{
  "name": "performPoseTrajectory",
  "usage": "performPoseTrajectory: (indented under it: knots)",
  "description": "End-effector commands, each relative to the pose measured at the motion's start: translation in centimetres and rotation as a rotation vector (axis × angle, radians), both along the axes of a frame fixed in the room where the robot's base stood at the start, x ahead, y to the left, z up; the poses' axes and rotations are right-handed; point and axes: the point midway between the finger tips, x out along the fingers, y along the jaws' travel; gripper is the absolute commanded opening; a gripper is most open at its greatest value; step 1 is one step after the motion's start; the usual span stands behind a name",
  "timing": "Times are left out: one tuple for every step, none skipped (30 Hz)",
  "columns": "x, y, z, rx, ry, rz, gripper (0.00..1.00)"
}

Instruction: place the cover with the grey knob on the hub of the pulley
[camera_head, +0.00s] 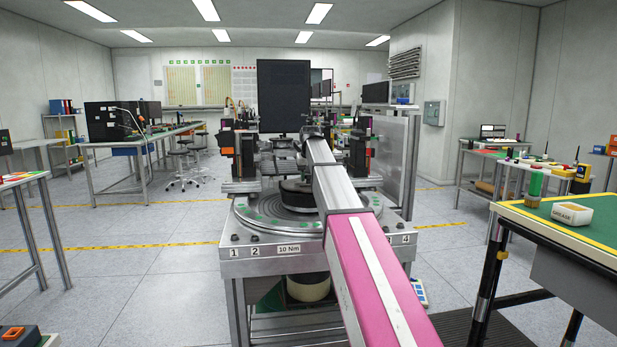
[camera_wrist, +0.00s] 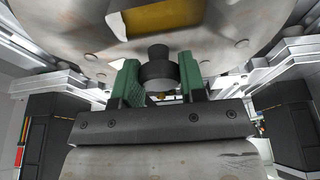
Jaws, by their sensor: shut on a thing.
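In the wrist view, the dark grey knob (camera_wrist: 158,68) sits between the green fingers of my gripper (camera_wrist: 159,80), which is shut on it. A broad, pale, mottled round plate (camera_wrist: 215,45) with a yellow patch fills the top of that view. It appears to be the cover that carries the knob. In the head view, my pink and silver arm reaches over the work stand and hides much of its middle. A dark round part (camera_head: 296,190), perhaps the pulley, stands on the round metal plate (camera_head: 258,218). Its hub cannot be made out.
The stand (camera_head: 262,268) has numbered labels and a "10 Nm" label at its front. Black upright fixtures (camera_head: 228,155) flank its middle. Open floor (camera_head: 140,270) lies at left.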

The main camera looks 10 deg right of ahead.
Motion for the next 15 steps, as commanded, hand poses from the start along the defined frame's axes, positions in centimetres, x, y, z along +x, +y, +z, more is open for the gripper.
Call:
performPoseTrajectory:
  knots:
    - [0.02, 0.00, 0.06, 0.000, -0.001, 0.000, 0.00]
    - [0.02, 0.00, 0.06, 0.000, -0.001, 0.000, 0.00]
    - [0.02, 0.00, 0.06, 0.000, -0.001, 0.000, 0.00]
    - [0.02, 0.00, 0.06, 0.000, -0.001, 0.000, 0.00]
    - [0.02, 0.00, 0.06, 0.000, -0.001, 0.000, 0.00]
    - [0.02, 0.00, 0.05, 0.000, -0.001, 0.000, 0.00]
    - [0.02, 0.00, 0.03, 0.000, -0.001, 0.000, 0.00]
    - [0.02, 0.00, 0.01, 0.000, -0.001, 0.000, 0.00]
    - [0.02, 0.00, -0.04, 0.000, -0.001, 0.000, 0.00]
    - [0.02, 0.00, -0.07, 0.000, -0.001, 0.000, 0.00]
    - [0.01, 0.00, -0.11, 0.000, -0.001, 0.000, 0.00]
    - [0.01, 0.00, -0.17, 0.000, -0.001, 0.000, 0.00]
    - [0.01, 0.00, -0.23, 0.000, -0.001, 0.000, 0.00]
    - [0.01, 0.00, -0.28, 0.000, -0.001, 0.000, 0.00]
    - [0.01, 0.00, -0.34, 0.000, -0.001, 0.000, 0.00]
